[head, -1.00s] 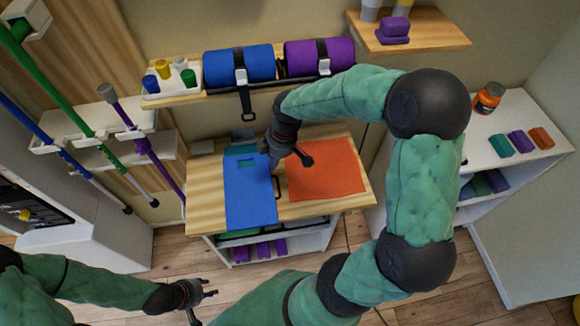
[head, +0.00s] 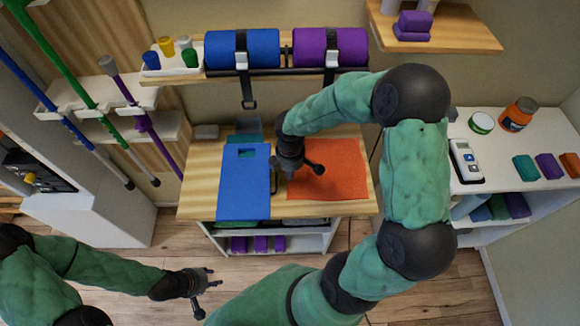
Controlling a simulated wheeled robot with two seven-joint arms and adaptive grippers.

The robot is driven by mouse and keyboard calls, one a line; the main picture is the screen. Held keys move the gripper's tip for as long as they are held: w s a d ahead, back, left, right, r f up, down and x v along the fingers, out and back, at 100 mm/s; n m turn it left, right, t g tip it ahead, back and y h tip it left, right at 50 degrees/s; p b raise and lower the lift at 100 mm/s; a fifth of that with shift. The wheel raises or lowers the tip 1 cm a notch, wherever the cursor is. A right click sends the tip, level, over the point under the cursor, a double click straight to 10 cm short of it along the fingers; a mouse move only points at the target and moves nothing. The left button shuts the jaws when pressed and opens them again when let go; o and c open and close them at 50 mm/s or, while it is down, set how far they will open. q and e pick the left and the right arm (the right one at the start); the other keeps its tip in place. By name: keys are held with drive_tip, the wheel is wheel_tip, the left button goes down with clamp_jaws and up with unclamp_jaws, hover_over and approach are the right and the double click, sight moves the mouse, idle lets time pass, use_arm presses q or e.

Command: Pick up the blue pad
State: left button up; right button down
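The blue pad (head: 243,195) lies flat on the wooden tabletop, left of an orange pad (head: 340,180). It has a cut-out near its far end, and its near end reaches the table's front edge. My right gripper (head: 304,170) is over the left part of the orange pad, just right of the blue pad. Its fingers look spread and empty; its height above the pads is hard to judge. My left gripper (head: 208,290) is open and empty, low in front of the table and apart from the blue pad.
A teal pad (head: 246,133) lies behind the blue pad on the table (head: 195,190). Blue (head: 225,50) and purple (head: 315,48) rolls sit on the shelf above. A white cabinet (head: 490,140) stands right, poles left.

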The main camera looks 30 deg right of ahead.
drive_tip(key=shift+w+a+f+b, duration=0.15)
drive_tip(key=shift+w+a, duration=0.2)
drive_tip(key=shift+a, duration=0.2)
drive_tip(key=shift+w+a+b, duration=0.1)
drive_tip(key=shift+w+a, duration=0.25)
drive_tip(key=shift+a, duration=0.25)
drive_tip(key=shift+w+a+f+b, duration=0.15)
drive_tip(key=shift+w+a, duration=0.2)
drive_tip(key=shift+a, duration=0.2)
drive_tip(key=shift+r, duration=0.1)
